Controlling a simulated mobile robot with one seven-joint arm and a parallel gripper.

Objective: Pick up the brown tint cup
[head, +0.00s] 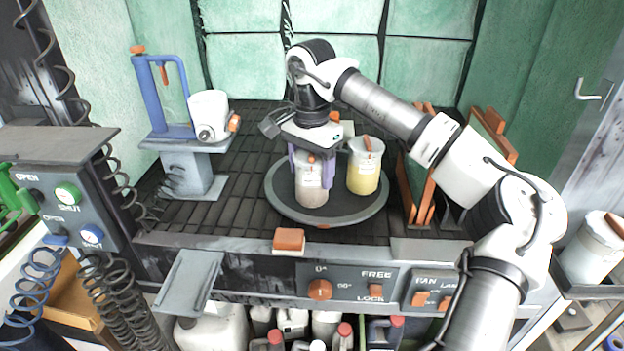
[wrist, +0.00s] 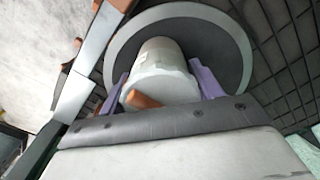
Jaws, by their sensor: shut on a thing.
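The brown tint cup (head: 311,184) is a pale, translucent cup with brownish contents, standing upright at the left front of the round dark turntable (head: 348,213). My gripper (head: 312,172) reaches down over it, with its purple fingers shut on the cup's two sides. In the wrist view the cup (wrist: 160,68) sits between the purple fingers (wrist: 165,88), with an orange piece on its near end. A cup with yellow contents (head: 363,172) and an orange piece on top stands just to the right on the turntable.
A blue stand with a white pot (head: 208,113) is at the left. Orange-edged panels (head: 421,180) stand right of the turntable. An orange block (head: 289,240) sits on the front edge, above a panel with orange knobs. The slatted floor left of the turntable is clear.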

